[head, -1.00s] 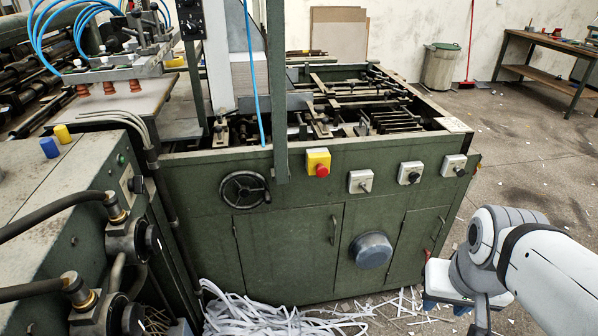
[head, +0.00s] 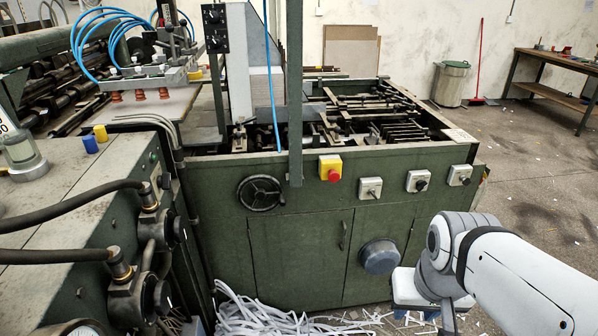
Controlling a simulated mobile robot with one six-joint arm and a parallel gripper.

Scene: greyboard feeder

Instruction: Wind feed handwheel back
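The feed handwheel (head: 260,193) is a dark spoked wheel on the front panel of the green machine (head: 215,215), below its top edge and left of the red button. It stands clear, with nothing touching it. My arm reaches in from the lower right, well to the right of the handwheel and in front of the machine's right end. Its white links and grey joint show, but the gripper's fingers cannot be made out, so I cannot see whether it is open or shut.
A yellow box with a red button (head: 331,168) and several grey switch boxes sit right of the handwheel. A round grey cover (head: 380,256) juts from the lower panel. Paper strips (head: 262,318) litter the floor. Hoses and a green cabinet (head: 50,225) crowd the left.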

